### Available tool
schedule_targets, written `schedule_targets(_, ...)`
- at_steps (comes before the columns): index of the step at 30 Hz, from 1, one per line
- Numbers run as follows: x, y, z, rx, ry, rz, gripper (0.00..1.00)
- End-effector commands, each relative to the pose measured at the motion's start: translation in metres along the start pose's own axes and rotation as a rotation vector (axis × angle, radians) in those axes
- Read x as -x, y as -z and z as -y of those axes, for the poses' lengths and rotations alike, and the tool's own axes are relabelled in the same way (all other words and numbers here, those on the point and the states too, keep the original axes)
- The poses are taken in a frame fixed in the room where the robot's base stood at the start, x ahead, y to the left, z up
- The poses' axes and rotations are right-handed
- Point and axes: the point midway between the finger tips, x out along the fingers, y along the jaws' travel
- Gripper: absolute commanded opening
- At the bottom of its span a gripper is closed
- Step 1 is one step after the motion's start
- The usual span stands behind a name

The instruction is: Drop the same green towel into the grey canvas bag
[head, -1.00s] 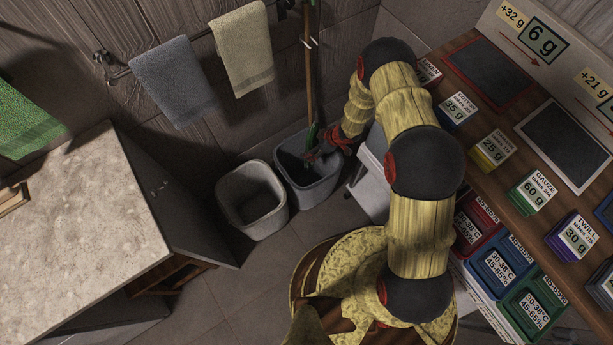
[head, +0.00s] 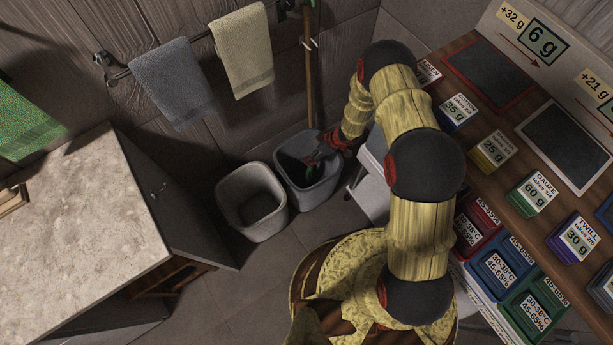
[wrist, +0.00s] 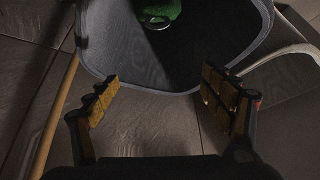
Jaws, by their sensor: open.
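A green cloth-like piece (wrist: 160,10) lies inside a grey container (wrist: 258,45) in the wrist view, with a pale ring at its lower edge; most of it is cut off by the frame. In the head view this is the right-hand, bluish-grey container (head: 292,188), with a little green (head: 311,160) at my gripper. My gripper (wrist: 163,92) is open and empty, its two fingertips apart near the container's rim. Another green towel (head: 22,125) hangs at the far left. I cannot tell which container is canvas.
A lighter grey bin (head: 252,205) stands directly left of the container. Blue-grey (head: 172,80) and cream (head: 242,48) towels hang on a wall rail. A wooden pole (head: 309,85) rises behind. A worktop (head: 75,215) stands left, a shelf of labelled boxes (head: 530,194) right. Floor between is clear.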

Motion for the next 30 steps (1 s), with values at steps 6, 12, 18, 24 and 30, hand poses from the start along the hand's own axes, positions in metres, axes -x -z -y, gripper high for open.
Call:
schedule_targets(6, 0.019, 0.012, -0.002, 0.002, -0.003, -0.002, 0.81)
schedule_targets(12, 0.052, 0.031, -0.001, 0.002, -0.002, -0.002, 0.81)
schedule_targets(18, 0.077, 0.045, -0.001, 0.002, -0.001, -0.001, 0.81)
schedule_targets(24, 0.086, 0.050, 0.000, 0.001, 0.000, 0.000, 0.81)
schedule_targets(30, 0.086, 0.050, 0.000, 0.000, 0.000, 0.000, 0.81)
